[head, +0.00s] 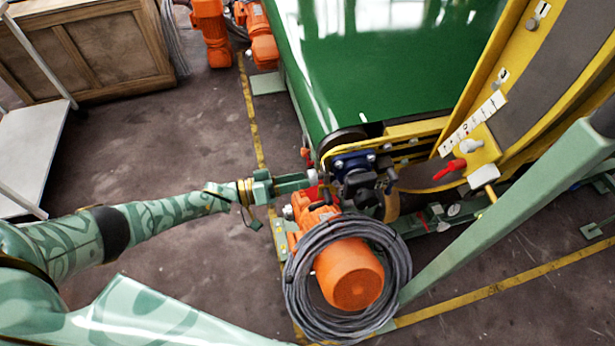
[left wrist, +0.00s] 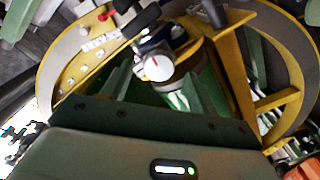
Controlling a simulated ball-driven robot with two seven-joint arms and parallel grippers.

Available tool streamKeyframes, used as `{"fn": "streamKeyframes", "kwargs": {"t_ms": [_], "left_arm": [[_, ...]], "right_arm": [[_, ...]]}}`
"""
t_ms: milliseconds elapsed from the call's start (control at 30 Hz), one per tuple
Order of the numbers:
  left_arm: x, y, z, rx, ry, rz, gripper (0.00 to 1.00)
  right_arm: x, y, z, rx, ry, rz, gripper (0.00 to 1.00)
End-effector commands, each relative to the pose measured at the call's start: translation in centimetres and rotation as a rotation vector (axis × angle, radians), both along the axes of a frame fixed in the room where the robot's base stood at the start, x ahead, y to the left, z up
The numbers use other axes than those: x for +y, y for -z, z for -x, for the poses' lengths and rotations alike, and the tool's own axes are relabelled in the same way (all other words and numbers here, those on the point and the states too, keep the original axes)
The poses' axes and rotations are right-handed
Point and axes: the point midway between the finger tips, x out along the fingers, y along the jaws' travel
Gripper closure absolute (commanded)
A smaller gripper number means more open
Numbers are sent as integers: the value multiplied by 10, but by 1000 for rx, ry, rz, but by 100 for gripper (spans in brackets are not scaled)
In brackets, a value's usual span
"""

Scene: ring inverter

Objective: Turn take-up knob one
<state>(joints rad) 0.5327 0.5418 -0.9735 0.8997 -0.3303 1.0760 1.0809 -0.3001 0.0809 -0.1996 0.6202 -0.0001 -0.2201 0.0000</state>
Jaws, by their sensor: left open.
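A round pale knob (left wrist: 157,67) with a red mark on its face shows in the left wrist view, just past my open fingers and roughly between them. In the head view a pale knob (head: 312,177) sits at the left side of the dark blue bearing block, at the end of my left gripper (head: 296,182). In the left wrist view my gripper's fingers (left wrist: 156,84) are spread, with nothing held between them. I cannot tell whether they touch the knob. My right gripper is not in view.
An orange motor (head: 350,274) ringed by a grey cable coil (head: 297,298) stands just below the gripper. The green belt (head: 385,65) and yellow ring frame (head: 470,90) lie beyond. A green post (head: 500,215) slants at the right.

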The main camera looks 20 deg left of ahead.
Motion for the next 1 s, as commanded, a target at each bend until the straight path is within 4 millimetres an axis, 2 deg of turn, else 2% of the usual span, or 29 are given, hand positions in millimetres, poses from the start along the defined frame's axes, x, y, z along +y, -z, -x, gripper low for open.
{"fn": "streamKeyframes", "kwargs": {"t_ms": [200, 433, 633, 1000], "left_arm": [[52, 0, 35, 3, -1, -4, 40], [92, 1, 62, 3, 0, -3, 40], [105, 1, 72, 1, 1, -2, 40], [106, 0, 72, 2, 0, -1, 40]], "right_arm": [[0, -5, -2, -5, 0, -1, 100], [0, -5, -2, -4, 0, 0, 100], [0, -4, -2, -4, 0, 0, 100], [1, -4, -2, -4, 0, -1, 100]]}}
